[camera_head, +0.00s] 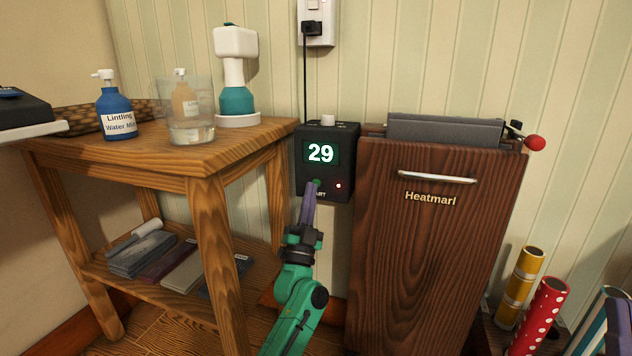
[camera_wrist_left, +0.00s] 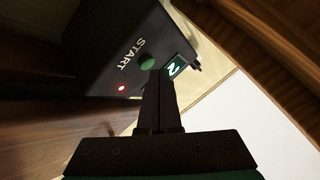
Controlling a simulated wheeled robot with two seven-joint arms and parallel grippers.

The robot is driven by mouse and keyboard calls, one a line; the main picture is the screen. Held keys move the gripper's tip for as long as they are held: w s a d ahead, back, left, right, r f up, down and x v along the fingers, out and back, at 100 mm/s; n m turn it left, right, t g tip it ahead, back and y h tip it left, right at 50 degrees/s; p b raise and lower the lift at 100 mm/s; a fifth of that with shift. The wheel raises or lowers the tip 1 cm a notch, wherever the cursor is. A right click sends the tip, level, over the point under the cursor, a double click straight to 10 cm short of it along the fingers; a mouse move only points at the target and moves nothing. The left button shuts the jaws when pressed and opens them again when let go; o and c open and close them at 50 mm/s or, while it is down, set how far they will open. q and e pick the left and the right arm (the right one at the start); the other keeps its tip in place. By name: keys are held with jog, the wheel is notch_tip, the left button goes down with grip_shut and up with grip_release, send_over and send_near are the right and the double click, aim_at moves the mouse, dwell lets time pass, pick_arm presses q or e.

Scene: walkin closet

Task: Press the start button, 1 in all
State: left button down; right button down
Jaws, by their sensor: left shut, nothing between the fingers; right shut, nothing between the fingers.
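A black timer box (camera_head: 327,160) with a lit display (camera_head: 320,152) reading 29 is on the striped wall between the wooden table and the brown cabinet. Its green start button (camera_head: 317,182) sits low on the front; in the left wrist view the button (camera_wrist_left: 147,63) shows beside the word START. My left gripper (camera_head: 313,186) is shut and empty, its fingertips right at the button and covering part of it and its label. In the left wrist view the shut fingers (camera_wrist_left: 158,74) end just beside the button; I cannot tell whether they touch.
A small red light (camera_head: 338,185) glows on the box. The brown Heatmarl cabinet (camera_head: 430,240) stands close on the right. On the left, a wooden table (camera_head: 170,155) holds a blue bottle (camera_head: 116,112), a clear beaker (camera_head: 190,125) and a white-and-teal device (camera_head: 236,80). A cord runs up to an outlet (camera_head: 316,12).

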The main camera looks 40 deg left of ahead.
pick_arm(q)
jog(key=shift+s, duration=0.2)
jog(key=s+p, duration=0.1)
jog(key=s+d+p, duration=0.1)
jog(key=s, duration=0.1)
jog(key=s+p, duration=0.1)
jog(key=shift+s+d, duration=0.4)
dwell(0.7)
